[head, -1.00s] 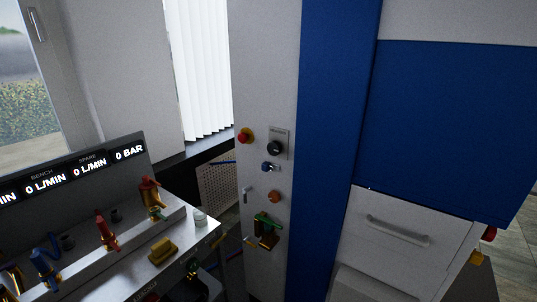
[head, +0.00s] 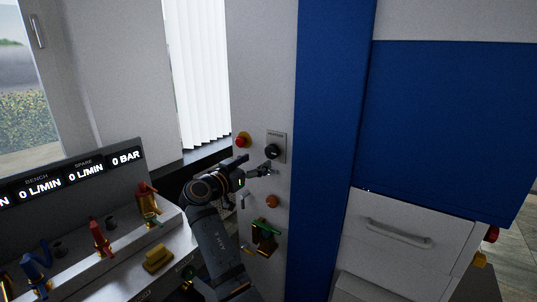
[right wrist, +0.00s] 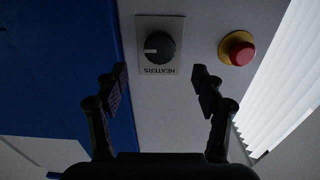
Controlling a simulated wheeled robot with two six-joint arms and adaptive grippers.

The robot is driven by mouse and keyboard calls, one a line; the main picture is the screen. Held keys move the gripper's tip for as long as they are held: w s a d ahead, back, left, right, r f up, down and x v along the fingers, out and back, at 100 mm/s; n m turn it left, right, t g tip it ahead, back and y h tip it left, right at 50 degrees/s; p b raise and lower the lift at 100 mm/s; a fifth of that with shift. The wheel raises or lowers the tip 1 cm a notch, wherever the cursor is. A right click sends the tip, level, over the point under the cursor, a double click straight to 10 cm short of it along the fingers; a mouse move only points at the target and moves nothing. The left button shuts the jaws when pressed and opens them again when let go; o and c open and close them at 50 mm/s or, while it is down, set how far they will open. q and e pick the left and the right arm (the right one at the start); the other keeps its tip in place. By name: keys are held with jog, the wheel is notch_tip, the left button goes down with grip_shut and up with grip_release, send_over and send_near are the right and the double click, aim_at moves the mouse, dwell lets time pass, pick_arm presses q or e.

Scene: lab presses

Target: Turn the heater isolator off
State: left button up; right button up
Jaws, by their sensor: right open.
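The heater isolator is a black rotary knob (head: 273,151) on a grey plate, on the narrow white panel in the head view. In the right wrist view the knob (right wrist: 160,47) shows upside down, with a pale pointer mark toward the picture's left and the label HEATERS (right wrist: 160,70). My right gripper (head: 258,164) is in front of the panel, just below the knob in the head view. In the right wrist view its two open fingers (right wrist: 159,78) stand either side of the plate's lower part, with nothing between them. My left gripper is not seen.
A red emergency button on a yellow base (head: 243,140) sits beside the knob; it also shows in the right wrist view (right wrist: 237,49). Below are an orange button (head: 272,201) and a green-handled brass valve (head: 264,236). A bench with coloured taps (head: 101,240) stands at left.

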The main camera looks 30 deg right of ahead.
aim_at(270, 153)
jog(key=p+x, duration=0.2)
jog(key=x, duration=0.5)
jog(key=shift+r, duration=0.1)
jog(key=shift+w+d, duration=0.2)
jog(key=shift+d, duration=0.35)
jog(key=shift+c, duration=0.2)
jog(key=c, duration=1.1)
